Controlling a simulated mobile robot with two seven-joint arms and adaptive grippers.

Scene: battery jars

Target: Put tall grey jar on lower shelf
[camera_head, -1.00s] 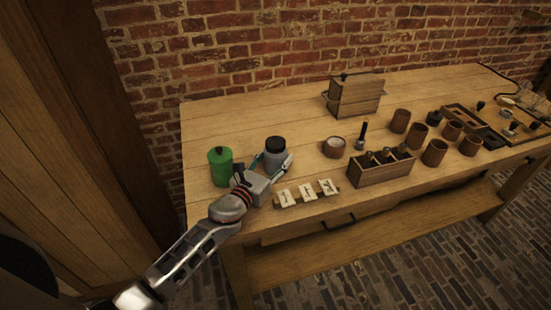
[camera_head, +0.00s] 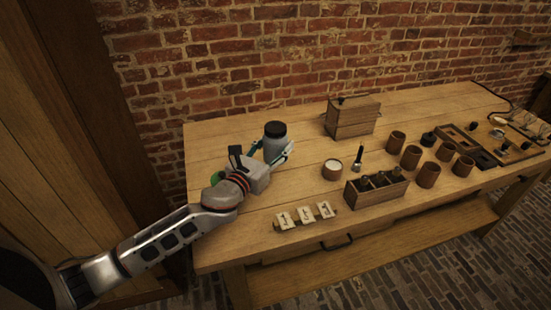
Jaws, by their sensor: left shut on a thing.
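The tall grey jar (camera_head: 275,138) has a dark lid and stands upright in the jaws of my left gripper (camera_head: 272,152). My left gripper is shut on it, with one finger on each side, and appears to hold it above the table's left part. The lower shelf (camera_head: 375,253) is a wooden board under the table, near the brick floor. Its bare front part shows, and the tabletop hides the rest. My right gripper is not in view.
A green jar (camera_head: 214,178) is mostly hidden behind my left arm. White cards (camera_head: 304,215) lie near the table's front edge. A white-topped cup (camera_head: 332,169), a wooden rack (camera_head: 375,189), a wooden box (camera_head: 352,119) and several brown cups (camera_head: 411,157) stand to the right.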

